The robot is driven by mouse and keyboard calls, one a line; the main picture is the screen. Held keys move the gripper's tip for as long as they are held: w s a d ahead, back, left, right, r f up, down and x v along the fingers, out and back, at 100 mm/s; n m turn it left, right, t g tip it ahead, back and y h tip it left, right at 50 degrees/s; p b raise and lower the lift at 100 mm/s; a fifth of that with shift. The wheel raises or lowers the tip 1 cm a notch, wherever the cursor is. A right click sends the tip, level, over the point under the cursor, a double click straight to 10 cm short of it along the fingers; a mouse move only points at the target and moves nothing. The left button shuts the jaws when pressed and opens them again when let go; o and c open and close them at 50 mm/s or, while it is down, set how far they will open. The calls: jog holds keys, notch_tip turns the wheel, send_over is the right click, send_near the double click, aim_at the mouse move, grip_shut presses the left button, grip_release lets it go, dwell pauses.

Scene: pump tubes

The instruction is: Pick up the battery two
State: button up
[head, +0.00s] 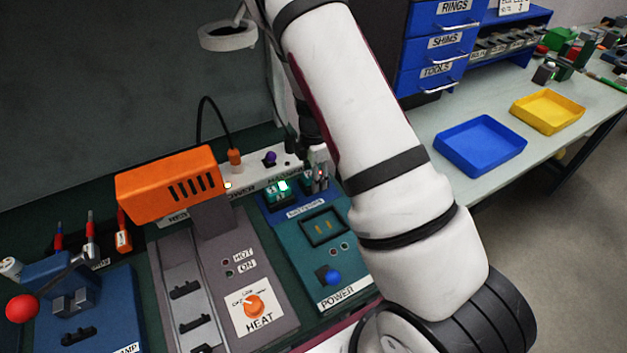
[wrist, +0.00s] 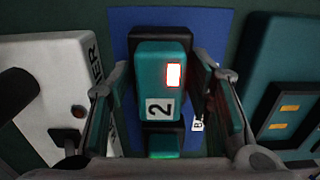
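Battery two is a teal block (wrist: 160,78) with a white "2" label and a red-lit window. In the wrist view it sits in a black holder on a blue board (wrist: 121,30). My gripper (wrist: 162,92) is open, with one finger on each side of battery two and a gap visible on both sides. In the head view my gripper (head: 318,180) is over the right part of the blue board, and battery two is hard to make out there. Another teal battery with a green light (wrist: 163,145) is just below battery two in the wrist view; its label is not visible.
A teal POWER panel (head: 300,262) with a blue knob lies in front of the batteries. An orange-topped HEAT machine (head: 170,185) stands to the left. A white box (wrist: 45,95) is left of the board in the wrist view. Blue (head: 445,143) and yellow (head: 578,116) trays lie far right.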

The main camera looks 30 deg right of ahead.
jog(key=c, duration=0.3)
jog(key=shift+w+r, duration=0.1)
